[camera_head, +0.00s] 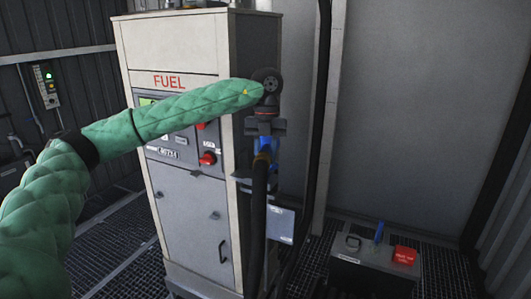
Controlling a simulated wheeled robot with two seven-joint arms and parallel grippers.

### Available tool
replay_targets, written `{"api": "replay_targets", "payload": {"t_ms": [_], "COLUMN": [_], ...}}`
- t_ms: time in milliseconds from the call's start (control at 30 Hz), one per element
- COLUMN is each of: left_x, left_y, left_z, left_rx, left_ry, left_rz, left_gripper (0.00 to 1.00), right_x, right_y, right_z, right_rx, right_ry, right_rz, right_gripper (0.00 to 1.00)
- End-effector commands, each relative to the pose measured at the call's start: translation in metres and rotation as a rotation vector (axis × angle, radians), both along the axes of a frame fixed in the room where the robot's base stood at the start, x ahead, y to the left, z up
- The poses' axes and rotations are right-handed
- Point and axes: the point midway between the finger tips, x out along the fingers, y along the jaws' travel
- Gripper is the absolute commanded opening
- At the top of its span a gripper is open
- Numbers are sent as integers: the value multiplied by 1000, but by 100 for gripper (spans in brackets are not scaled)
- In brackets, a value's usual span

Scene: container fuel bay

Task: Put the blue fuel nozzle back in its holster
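The blue fuel nozzle (266,148) is at the right side of the fuel dispenser (184,45), with a black hose (258,215) running down from it. My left arm reaches in from the left across the dispenser's front. My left gripper (265,128) points down right above the nozzle and overlaps it in the picture. Its fingertips are small and dark, so I cannot tell whether they are closed on the nozzle. The holster is not clearly visible; dark parts on the dispenser's side (243,180) are partly behind the nozzle and hose. My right gripper is out of view.
A grey box (362,262) with a red label (404,255) and a blue upright item (379,231) stands at lower right on the grated floor. A thick black hose (318,130) hangs by the wall right of the dispenser. A control box (46,86) is at far left.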

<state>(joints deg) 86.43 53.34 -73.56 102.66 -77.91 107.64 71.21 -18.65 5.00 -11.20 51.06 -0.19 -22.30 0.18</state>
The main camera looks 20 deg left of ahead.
Motion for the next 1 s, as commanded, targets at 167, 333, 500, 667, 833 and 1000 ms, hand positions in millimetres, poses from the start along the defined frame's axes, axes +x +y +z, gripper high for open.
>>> {"api": "replay_targets", "payload": {"t_ms": [167,333,500,667,833,1000], "left_x": [0,0,0,0,0,1], "left_y": [0,0,0,0,0,0], "left_z": [-7,-8,-8,-8,-9,-6], "left_rx": [-1,-1,-1,0,1,0], "left_ry": [-1,-1,-1,-1,0,0], "left_rz": [0,0,0,0,0,0], "left_gripper": [0,0,36,54,54,54], "right_x": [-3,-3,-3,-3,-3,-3], "right_y": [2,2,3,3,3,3], "right_z": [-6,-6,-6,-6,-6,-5], "right_rx": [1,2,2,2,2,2], "right_ry": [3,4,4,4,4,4], "right_rz": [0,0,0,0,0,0], "right_gripper": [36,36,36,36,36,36]}}
